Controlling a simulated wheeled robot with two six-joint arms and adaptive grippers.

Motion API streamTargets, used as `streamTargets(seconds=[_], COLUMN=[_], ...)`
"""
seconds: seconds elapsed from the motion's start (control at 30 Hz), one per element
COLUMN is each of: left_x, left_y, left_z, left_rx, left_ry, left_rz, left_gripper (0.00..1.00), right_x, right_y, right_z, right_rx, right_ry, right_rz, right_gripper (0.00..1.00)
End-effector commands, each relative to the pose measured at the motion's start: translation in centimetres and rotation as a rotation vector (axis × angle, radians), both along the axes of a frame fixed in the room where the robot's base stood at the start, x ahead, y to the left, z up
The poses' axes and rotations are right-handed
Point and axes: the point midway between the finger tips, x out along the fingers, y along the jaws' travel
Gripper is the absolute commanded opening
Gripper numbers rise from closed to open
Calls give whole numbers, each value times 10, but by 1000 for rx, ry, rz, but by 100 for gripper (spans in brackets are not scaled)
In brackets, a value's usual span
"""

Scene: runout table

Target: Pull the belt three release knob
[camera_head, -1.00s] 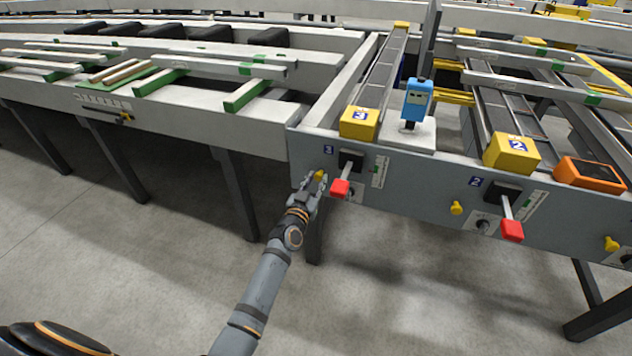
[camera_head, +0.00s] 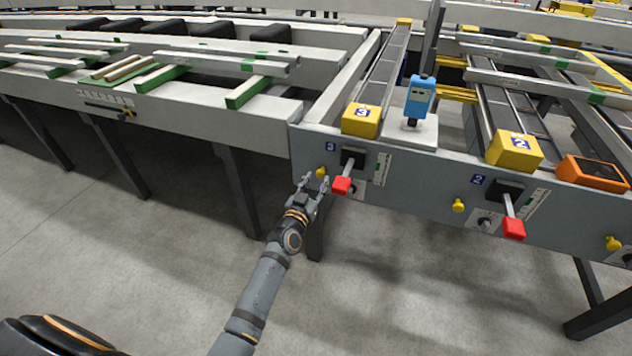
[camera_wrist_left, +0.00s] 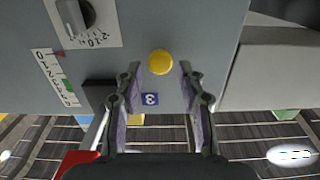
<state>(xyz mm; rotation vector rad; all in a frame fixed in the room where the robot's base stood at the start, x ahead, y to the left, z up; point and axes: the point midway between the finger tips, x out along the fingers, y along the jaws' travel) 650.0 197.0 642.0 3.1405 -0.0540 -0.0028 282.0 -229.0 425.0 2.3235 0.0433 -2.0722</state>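The belt three release knob (camera_head: 321,173) is a small yellow round knob on the grey front panel, below the blue "3" label. In the left wrist view the knob (camera_wrist_left: 161,62) shows between and just beyond the fingertips. My left gripper (camera_head: 312,185) is open just in front of and below the knob. In the wrist view its two fingers (camera_wrist_left: 160,75) are spread apart with nothing between them. My right gripper is not in view.
The red-handled lever of belt three (camera_head: 342,185) sticks out close to the right of my gripper. A dial (camera_wrist_left: 75,18) is also near. Belt two's red lever (camera_head: 513,229) and yellow knob (camera_head: 458,205) are farther right. Open floor lies in front.

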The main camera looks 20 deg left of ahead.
Motion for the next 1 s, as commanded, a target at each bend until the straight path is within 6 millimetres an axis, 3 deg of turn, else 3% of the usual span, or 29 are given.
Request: streamTargets(seconds=[0.3, 0.43, 0.8, 1.0], left_x=[0, -10, -100, -116], left_y=[0, 0, 4, 4], left_z=[1, 0, -1, 0], left_rx=[0, 1, -3, 0], left_ry=[-1, 0, 3, 0], left_rz=[0, 0, 1, 1], left_gripper=[50, 50, 50, 50], right_x=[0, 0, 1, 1], right_y=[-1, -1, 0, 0], right_z=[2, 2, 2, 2], right_rx=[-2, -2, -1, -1], right_ry=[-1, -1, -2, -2], right_rz=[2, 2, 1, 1], right_gripper=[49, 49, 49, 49])
